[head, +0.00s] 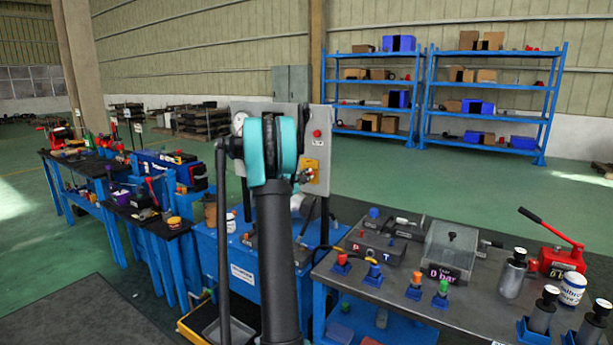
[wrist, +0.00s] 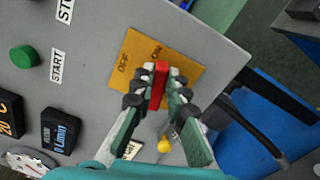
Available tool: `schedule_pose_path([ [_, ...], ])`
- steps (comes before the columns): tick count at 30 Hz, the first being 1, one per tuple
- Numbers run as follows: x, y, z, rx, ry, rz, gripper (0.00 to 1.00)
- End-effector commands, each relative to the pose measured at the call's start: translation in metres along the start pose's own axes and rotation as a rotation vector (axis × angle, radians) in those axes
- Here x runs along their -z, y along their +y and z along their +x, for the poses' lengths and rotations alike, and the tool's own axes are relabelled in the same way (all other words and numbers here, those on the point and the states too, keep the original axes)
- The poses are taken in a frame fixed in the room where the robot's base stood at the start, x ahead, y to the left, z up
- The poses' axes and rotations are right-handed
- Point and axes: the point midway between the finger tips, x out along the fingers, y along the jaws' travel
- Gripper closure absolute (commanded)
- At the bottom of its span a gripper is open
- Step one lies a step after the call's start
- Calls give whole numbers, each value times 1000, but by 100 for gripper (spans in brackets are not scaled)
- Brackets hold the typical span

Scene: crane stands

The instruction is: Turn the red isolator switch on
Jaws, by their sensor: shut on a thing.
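The red isolator switch handle (wrist: 159,84) stands on a yellow plate (wrist: 187,73) marked OFF and ON, on a grey panel (wrist: 95,92). In the wrist view its upper end lies just below the word ON. My gripper (wrist: 160,78) is shut on the handle, with one finger on each side of it. In the head view the yellow plate (head: 313,167) shows on the upright panel (head: 325,150), just right of my arm. There my arm hides part of the panel, and the handle is too small to make out clearly.
A green button (wrist: 24,56) labelled START and dark displays (wrist: 60,130) sit left of the plate. A yellow knob (wrist: 164,145) is below my fingers. A dark-topped bench (head: 385,290) with valves and a red hand pump (head: 560,258) stands right. Open green floor lies behind.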

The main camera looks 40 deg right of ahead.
Motion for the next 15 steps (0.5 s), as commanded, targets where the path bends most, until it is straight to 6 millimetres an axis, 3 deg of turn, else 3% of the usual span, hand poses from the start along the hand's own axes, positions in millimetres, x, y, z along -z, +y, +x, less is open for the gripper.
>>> schedule_pose_path([
  [15, 0, -6, -1, 1, -1, 259, 100],
])
